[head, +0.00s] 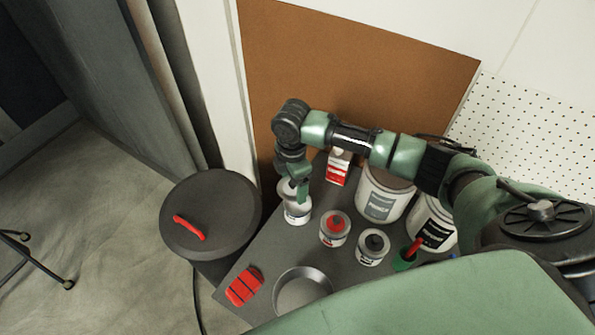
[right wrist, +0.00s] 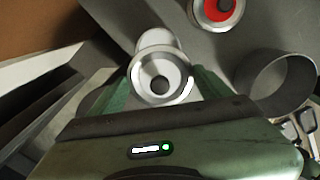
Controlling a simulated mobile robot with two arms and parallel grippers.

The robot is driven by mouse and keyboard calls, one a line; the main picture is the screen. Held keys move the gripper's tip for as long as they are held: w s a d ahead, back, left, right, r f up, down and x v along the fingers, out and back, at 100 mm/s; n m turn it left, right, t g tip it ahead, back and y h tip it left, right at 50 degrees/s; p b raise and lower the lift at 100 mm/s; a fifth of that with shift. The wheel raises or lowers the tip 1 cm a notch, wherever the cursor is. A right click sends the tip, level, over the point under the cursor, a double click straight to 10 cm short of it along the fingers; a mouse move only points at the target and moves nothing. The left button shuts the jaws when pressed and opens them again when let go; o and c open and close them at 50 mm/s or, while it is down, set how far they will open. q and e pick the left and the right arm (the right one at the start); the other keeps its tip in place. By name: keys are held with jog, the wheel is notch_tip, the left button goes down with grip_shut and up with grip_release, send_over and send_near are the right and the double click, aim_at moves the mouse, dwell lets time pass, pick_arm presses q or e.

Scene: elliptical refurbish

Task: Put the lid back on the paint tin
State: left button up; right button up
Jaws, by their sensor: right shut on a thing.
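My right gripper (head: 297,192) is shut on a small round pale lid (right wrist: 174,71) with a dark middle. In the right wrist view, its green fingers flank the lid. Directly beneath is a small pale paint tin (head: 297,214) with a label, upright near the table's left edge; its side also shows beyond the lid in the right wrist view (right wrist: 154,38). I cannot tell whether lid and tin touch, as the gripper covers the join in the head view. My left gripper is not in view.
A red-topped tin (head: 334,229) and a dark-knobbed tin (head: 373,247) stand to the right on the table (head: 254,262). Larger tins (head: 382,207) and a red-and-white carton (head: 338,170) stand behind. A round metal dish (head: 302,307) and a red object (head: 244,287) lie in front.

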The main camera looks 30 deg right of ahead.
jog(key=shift+d+f+n+p, duration=0.4)
jog(key=shift+d+f+n, duration=0.15)
jog(key=shift+n, duration=0.45)
jog(key=shift+d+f+n, duration=0.2)
jog(key=shift+f+n, duration=0.1)
jog(key=shift+f, duration=0.05)
notch_tip(320, 180, down, 4)
jog(key=b, duration=0.5)
jog(key=shift+f, duration=0.2)
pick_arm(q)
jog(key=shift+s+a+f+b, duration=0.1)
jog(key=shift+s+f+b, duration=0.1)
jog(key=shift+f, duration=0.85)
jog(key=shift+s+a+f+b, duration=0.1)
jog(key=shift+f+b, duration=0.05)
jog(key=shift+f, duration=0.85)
pick_arm(e)
jog(key=shift+f, duration=0.85)
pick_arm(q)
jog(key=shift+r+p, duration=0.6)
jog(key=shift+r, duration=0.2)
pick_arm(e)
jog(key=shift+f, duration=0.15)
pick_arm(q)
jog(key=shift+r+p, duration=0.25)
jog(key=shift+p, duration=0.2)
